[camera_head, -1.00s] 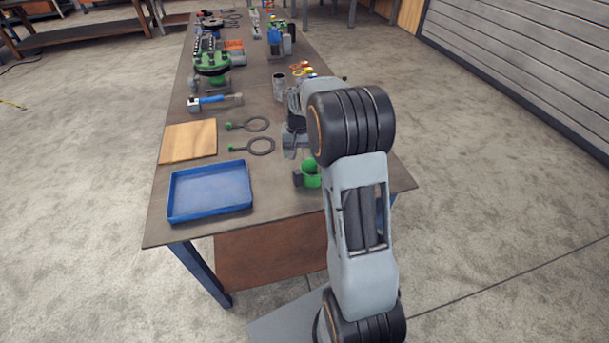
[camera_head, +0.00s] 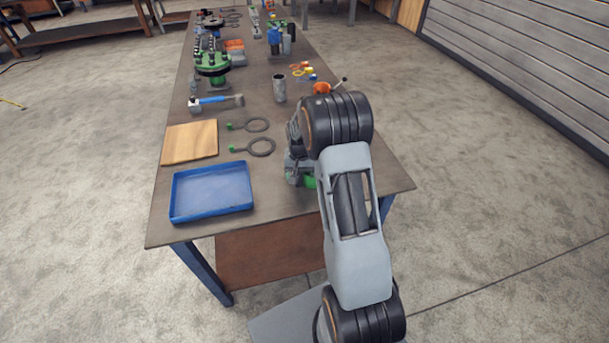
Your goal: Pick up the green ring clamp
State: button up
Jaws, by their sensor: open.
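The green ring clamp (camera_head: 309,183) is on the near right part of the table. My arm and gripper hide most of it, and only a small green patch shows. My gripper (camera_head: 295,178) points down right beside and partly over the clamp. It is open. My arm hides its fingertips, and I cannot tell whether it touches the clamp.
A blue tray (camera_head: 211,191), a wooden board (camera_head: 190,142) and two dark rings with green ends, one nearer (camera_head: 252,147) and one farther (camera_head: 248,125), lie to the left. A grey cylinder (camera_head: 279,88) and an orange-topped item (camera_head: 322,88) stand beyond my arm.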

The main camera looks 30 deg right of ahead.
grip_shut()
dwell(0.7)
jog(key=shift+r, duration=0.5)
notch_tip(320, 180, up, 2)
jog(key=shift+r, duration=0.1)
jog(key=w+d+r+b, duration=0.2)
jog(key=w+d+r, duration=0.2)
jog(key=d+r, duration=0.6)
jog(key=d, duration=0.3)
jog(key=shift+d, duration=0.25)
